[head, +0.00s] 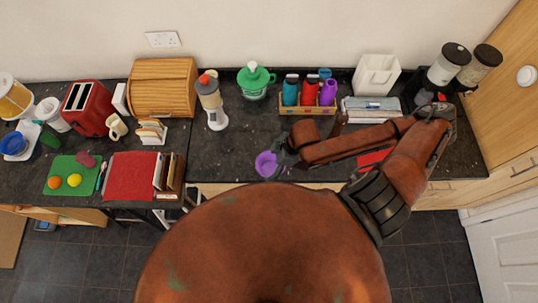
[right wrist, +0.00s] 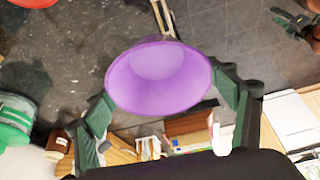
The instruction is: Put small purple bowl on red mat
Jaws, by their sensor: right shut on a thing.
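The small purple bowl (head: 267,164) is in my right gripper (head: 282,158), near the front edge of the dark counter. In the right wrist view the bowl (right wrist: 158,78) sits between the two fingers of my right gripper (right wrist: 165,105), which is shut on it. A flat red mat (head: 131,176) lies at the left, between a green board and upright books, apart from the bowl. Another flat red piece (head: 375,157) shows at the right, partly hidden by my right arm. My left gripper (right wrist: 297,20) seems to show at the upper right of the wrist view; its jaws are unclear.
The green board (head: 70,176) holds fruit. Books (head: 170,176) stand right of the left red mat. A toast rack (head: 151,132), bread box (head: 162,88), bottle (head: 211,100) and green jar (head: 254,82) stand farther back. The counter around (head: 225,155) is clear.

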